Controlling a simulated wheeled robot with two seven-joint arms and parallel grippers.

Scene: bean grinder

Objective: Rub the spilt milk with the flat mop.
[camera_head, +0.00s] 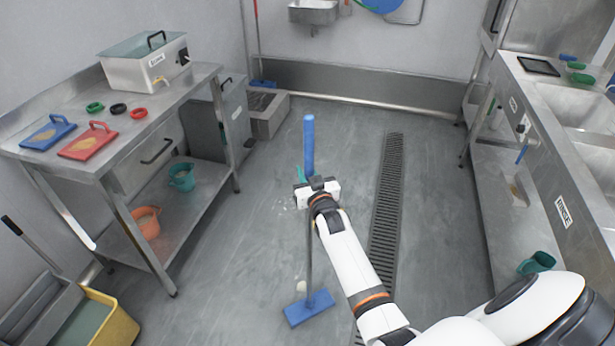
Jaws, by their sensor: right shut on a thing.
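The flat mop has a blue grip (309,145) at the top, a thin grey shaft (309,255) and a flat blue head (309,308) low on the floor. My right gripper (309,183) is shut on the mop's handle just below the blue grip, and the handle stands close to upright. Fainter pale spots (286,203) lie on the floor left of my gripper. Whether milk lies under the head is hidden. My left gripper is not in view.
A steel table (190,95) with boards, rings and a steel box stands left, with cups on its lower shelf. A yellow bucket (112,318) is at the bottom left. A floor drain grate (388,200) runs right of the mop. A sink counter (560,130) lines the right.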

